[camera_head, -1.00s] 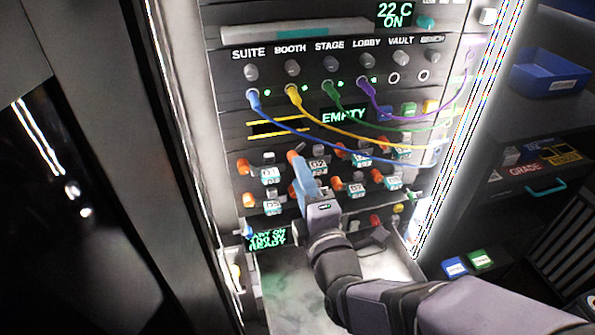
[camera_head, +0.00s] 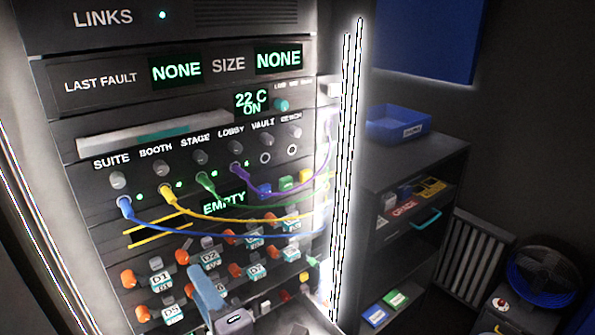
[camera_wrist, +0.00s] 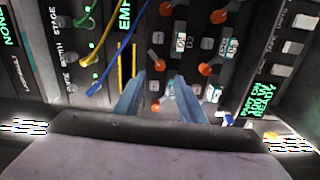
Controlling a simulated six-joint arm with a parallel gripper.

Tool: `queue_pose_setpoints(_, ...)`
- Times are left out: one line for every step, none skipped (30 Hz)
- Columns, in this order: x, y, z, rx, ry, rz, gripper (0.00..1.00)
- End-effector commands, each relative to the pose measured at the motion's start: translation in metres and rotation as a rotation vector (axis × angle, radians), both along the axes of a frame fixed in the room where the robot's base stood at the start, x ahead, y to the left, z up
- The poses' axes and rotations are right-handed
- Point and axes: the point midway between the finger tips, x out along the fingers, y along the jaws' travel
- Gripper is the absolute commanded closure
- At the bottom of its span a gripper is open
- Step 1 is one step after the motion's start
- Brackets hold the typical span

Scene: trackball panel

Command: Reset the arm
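My gripper (camera_head: 196,272) is in front of the lower knob rows of the rack panel (camera_head: 85,220), near the label D2 (camera_head: 210,260). In the wrist view its two blue fingers (camera_wrist: 158,82) stand apart with nothing between them, so it is open and empty. Orange knobs (camera_wrist: 158,38) show beyond the fingertips. I cannot tell whether a fingertip touches the panel. Most of my arm is outside the head view.
Blue, yellow, green and purple cables (camera_head: 235,218) hang across the panel above the knobs. A display (camera_head: 224,203) reads EMPTY.

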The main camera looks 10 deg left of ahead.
Motion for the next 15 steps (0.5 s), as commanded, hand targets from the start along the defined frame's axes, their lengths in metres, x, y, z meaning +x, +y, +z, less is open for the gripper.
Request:
queue_pose_setpoints(0.000,0.000,-0.002,0.027,0.035,0.000,0.64)
queue_pose_setpoints(0.000,0.000,-0.004,0.043,0.067,0.002,0.64)
queue_pose_setpoints(-0.001,0.001,-0.010,0.064,0.122,0.003,0.64)
queue_pose_setpoints(-0.002,0.001,-0.017,0.078,0.175,0.003,0.64)
queue_pose_setpoints(-0.003,0.002,-0.025,0.091,0.234,0.003,0.64)
queue_pose_setpoints(-0.006,0.002,-0.038,0.106,0.321,0.000,0.64)
queue_pose_setpoints(-0.009,0.002,-0.049,0.114,0.395,-0.004,0.64)
queue_pose_setpoints(-0.012,0.002,-0.061,0.121,0.472,-0.011,0.64)
queue_pose_setpoints(-0.018,0.000,-0.078,0.127,0.584,-0.027,0.64)
queue_pose_setpoints(-0.024,-0.001,-0.091,0.129,0.668,-0.043,0.64)
queue_pose_setpoints(-0.030,-0.004,-0.105,0.127,0.753,-0.063,0.64)
queue_pose_setpoints(-0.039,-0.008,-0.123,0.122,0.863,-0.097,0.64)
queue_pose_setpoints(-0.046,-0.013,-0.136,0.117,0.942,-0.126,0.64)
queue_pose_setpoints(-0.053,-0.018,-0.148,0.111,1.017,-0.160,0.64)
queue_pose_setpoints(-0.064,-0.025,-0.164,0.099,1.113,-0.210,0.64)
